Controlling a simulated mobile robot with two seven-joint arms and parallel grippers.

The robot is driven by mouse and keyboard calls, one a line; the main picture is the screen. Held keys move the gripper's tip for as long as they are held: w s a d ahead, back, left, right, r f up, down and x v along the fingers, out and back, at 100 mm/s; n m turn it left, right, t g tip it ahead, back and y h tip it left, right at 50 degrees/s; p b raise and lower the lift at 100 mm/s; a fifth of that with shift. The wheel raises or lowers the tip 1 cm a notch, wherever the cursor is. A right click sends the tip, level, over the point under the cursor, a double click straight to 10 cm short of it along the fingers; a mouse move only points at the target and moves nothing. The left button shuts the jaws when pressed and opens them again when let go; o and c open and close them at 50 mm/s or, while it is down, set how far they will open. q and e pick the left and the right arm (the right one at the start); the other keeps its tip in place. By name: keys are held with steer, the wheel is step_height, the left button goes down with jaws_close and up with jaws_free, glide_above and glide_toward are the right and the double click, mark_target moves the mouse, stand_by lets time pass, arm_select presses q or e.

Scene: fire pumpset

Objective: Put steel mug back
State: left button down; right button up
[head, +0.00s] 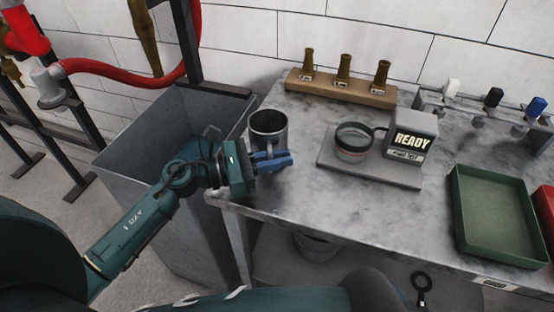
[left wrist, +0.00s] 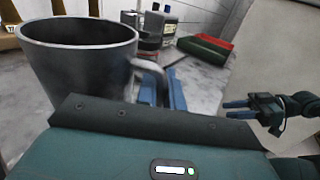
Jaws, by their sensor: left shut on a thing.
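The steel mug (head: 268,124) is a grey metal cup, upright at the left end of the grey stone-topped table (head: 300,190). Its open rim and dark inside fill the upper left of the left wrist view (left wrist: 82,65). My left gripper (head: 272,160) is at the near side of the mug, with its blue fingers shut on the mug's handle (left wrist: 148,66). The fingers also show in the left wrist view (left wrist: 160,88) and partly hide the handle. I cannot tell whether the mug's base touches the table. My right gripper (left wrist: 238,109) shows in the left wrist view, away from the table, fingers apart and empty.
A grey open bin (head: 165,125) stands left of the table. A wooden rack (head: 340,88) with brass nozzles is at the back. A plate with a round lens and a READY box (head: 413,142) stands mid-table. A green tray (head: 505,217) and a red tray (head: 540,205) lie right.

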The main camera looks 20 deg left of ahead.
arm_select(q)
steer(key=shift+f, duration=0.2)
arm_select(e)
steer(key=shift+f, duration=0.1)
arm_select(q)
steer(key=shift+f+b, duration=0.15)
steer(key=shift+b, duration=0.15)
steer(key=c, duration=1.5)
jaws_free()
arm_select(e)
steer(key=shift+w, duration=0.1)
arm_select(q)
steer(key=shift+r+p, duration=0.3)
steer(key=shift+p, duration=0.05)
steer(key=shift+s+a+f, duration=0.15)
steer(key=shift+s+a, duration=0.05)
steer(key=shift+a, duration=0.1)
steer(key=b+v, duration=0.2)
steer(key=v, duration=0.8)
steer(key=shift+s+a+b, duration=0.1)
steer(key=shift+a+b, duration=0.15)
steer(key=shift+b, duration=0.05)
steer(key=shift+s+a, duration=0.2)
steer(key=shift+a, duration=0.1)
arm_select(e)
steer(key=shift+f, duration=0.5)
